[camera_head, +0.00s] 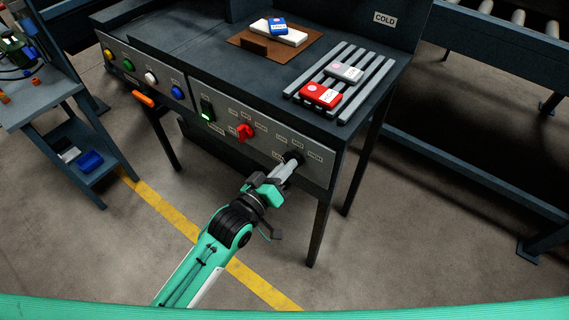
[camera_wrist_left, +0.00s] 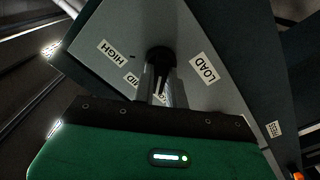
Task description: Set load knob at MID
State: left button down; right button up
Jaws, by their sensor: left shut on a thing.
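The black load knob (camera_head: 293,157) sits near the right end of the grey front panel (camera_head: 230,105). My left gripper (camera_head: 286,168) is shut on the knob, reaching it from the front and below. In the left wrist view the knob (camera_wrist_left: 160,55) shows as a dark round piece at the fingertips (camera_wrist_left: 160,75). A HIGH label (camera_wrist_left: 118,52), a partly hidden MID label (camera_wrist_left: 131,81) and a LOAD label (camera_wrist_left: 204,67) lie around it. I cannot tell which mark the knob points at. My right gripper is not in view.
A red knob (camera_head: 245,131) and a lit green switch (camera_head: 207,111) are left of the load knob. Several coloured buttons and an orange handle (camera_head: 143,98) are further left. A slatted rack (camera_head: 349,104) with red and white packs is above. A table leg (camera_head: 318,233) stands close right.

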pick_arm(q)
jog(key=shift+d+r+m+p, duration=0.1)
jog(key=shift+r+m+p, duration=0.05)
jog(key=shift+m+p, duration=3.05)
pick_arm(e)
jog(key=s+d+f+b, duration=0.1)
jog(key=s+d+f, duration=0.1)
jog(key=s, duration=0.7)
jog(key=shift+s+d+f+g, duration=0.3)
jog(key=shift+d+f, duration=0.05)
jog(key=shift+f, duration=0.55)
pick_arm(q)
jog(key=shift+m, duration=0.7)
jog(key=c, duration=1.4)
grip_release()
jog(key=shift+c, duration=0.2)
jog(key=shift+s, duration=0.15)
